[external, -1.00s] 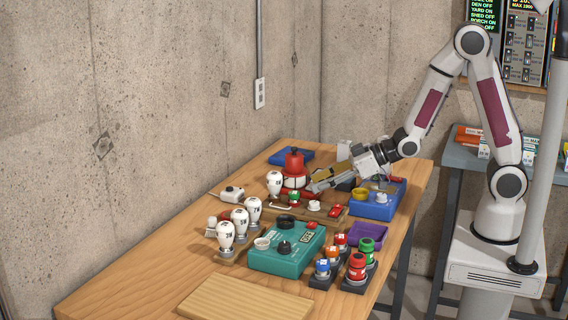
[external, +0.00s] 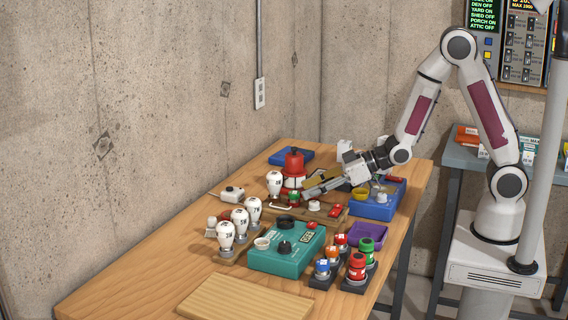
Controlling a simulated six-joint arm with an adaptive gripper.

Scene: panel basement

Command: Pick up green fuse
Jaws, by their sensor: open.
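A green fuse (external: 366,246) stands upright in a dark holder at the front right of the wooden bench. A small green and red piece (external: 294,197) sits on a wooden board at the middle back; whether it is a fuse is too small to tell. My gripper (external: 306,190) reaches in from the right, low over that board. Its fingers point left, with the tips close beside the small green piece. It is open, with nothing seen between the fingers. Contact with the green piece cannot be told.
A red fuse (external: 356,267) stands before the green one, with smaller coloured fuses to its left. A teal box (external: 287,250) sits mid-bench, white bulbs (external: 240,222) left of it. A red lantern-like object (external: 293,165) stands behind the fingers.

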